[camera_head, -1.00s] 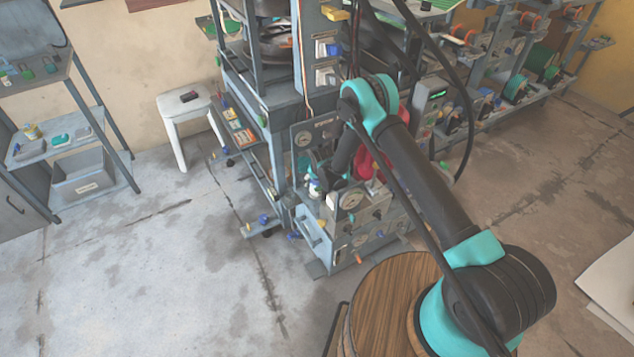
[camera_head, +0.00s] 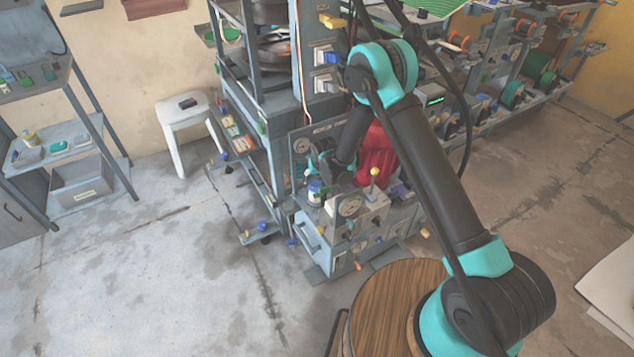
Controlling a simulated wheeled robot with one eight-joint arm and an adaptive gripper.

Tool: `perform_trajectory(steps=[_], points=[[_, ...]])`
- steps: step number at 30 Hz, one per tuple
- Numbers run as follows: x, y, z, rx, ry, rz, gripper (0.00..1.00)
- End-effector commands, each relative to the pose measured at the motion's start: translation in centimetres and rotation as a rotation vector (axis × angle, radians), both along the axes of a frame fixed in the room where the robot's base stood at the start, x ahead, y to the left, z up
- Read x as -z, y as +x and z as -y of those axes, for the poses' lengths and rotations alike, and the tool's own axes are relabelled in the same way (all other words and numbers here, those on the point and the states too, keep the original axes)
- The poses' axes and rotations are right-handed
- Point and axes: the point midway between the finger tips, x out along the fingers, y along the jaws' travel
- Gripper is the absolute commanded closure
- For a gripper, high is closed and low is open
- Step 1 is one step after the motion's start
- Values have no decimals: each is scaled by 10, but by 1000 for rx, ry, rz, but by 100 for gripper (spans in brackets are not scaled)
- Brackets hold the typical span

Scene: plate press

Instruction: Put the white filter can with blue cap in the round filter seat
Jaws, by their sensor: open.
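A small white can with a blue cap (camera_head: 315,191) stands upright at the left of the grey press bench, in front of the gauge panel. My gripper (camera_head: 327,177) is at the end of my dark and teal arm, just above and right of the can. It is open; its fingers are small and dark here, and I cannot tell whether they touch the can. I cannot make out the round filter seat for certain; my arm hides part of the bench top.
A wooden round top (camera_head: 385,300) is in front.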

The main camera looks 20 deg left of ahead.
Motion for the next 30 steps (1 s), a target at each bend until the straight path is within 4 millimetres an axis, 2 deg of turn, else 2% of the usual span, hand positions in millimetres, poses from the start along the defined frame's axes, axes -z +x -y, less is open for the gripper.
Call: perform_trajectory(steps=[11, 14, 17, 22, 26, 30], points=[[-9, -2, 3, 2, 0, 0, 23], [-21, 2, 13, 13, 0, 0, 23], [-48, 10, 37, 39, 0, -2, 23], [-110, 21, 101, 100, -2, -5, 23], [-154, 20, 154, 147, -4, -7, 23], [-196, 9, 211, 199, -4, -9, 23]])
